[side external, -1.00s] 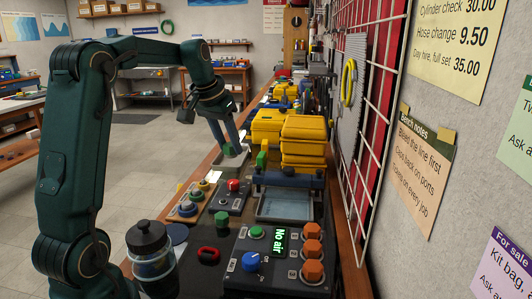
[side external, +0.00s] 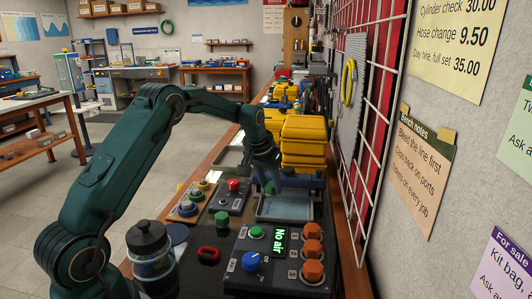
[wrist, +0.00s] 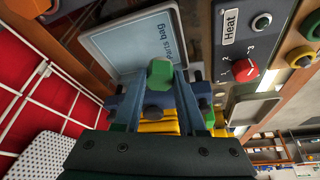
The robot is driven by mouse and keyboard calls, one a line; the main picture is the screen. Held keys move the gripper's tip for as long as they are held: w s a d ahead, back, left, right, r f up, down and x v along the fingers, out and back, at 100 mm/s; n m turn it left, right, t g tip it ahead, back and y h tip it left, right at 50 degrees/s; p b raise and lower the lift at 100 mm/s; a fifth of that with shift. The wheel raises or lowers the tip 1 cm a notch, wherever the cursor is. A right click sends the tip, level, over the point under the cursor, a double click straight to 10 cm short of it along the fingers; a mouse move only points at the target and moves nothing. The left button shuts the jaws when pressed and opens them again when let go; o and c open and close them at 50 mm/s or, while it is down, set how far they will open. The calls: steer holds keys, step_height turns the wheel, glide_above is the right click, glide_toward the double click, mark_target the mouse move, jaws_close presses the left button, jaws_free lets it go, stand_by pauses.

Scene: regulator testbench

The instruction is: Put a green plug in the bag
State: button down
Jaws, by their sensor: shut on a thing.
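My gripper (wrist: 162,84) is shut on a green plug (wrist: 160,72), whose green head shows between the fingertips in the wrist view. The bag (wrist: 135,42) is a flat, pale blue opening labelled "Parts bag" in a grey frame. In the side view the bag (side external: 288,208) lies at the middle of the bench, and my gripper (side external: 271,182) is at its far left edge, above it. The plug overlaps the bag's edge in the wrist view; its exact height is unclear. Another green plug (side external: 221,219) stands on the bench left of the bag.
A control panel (side external: 268,258) with orange knobs and a "No air" display is in front of the bag. Yellow cases (side external: 304,140) are stacked behind it. A wire grid (side external: 372,120) rises at the right. A bottle (side external: 150,250) and red ring (side external: 209,254) sit at the front left.

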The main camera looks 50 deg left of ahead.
mark_target(271, 194)
steer(key=shift+w+d+f, duration=0.2)
steer(key=shift+w+d, duration=0.05)
steer(key=shift+f, duration=2)
steer(key=shift+f, duration=0.2)
steer(key=c, duration=0.8)
jaws_free()
steer(key=shift+o, duration=0.2)
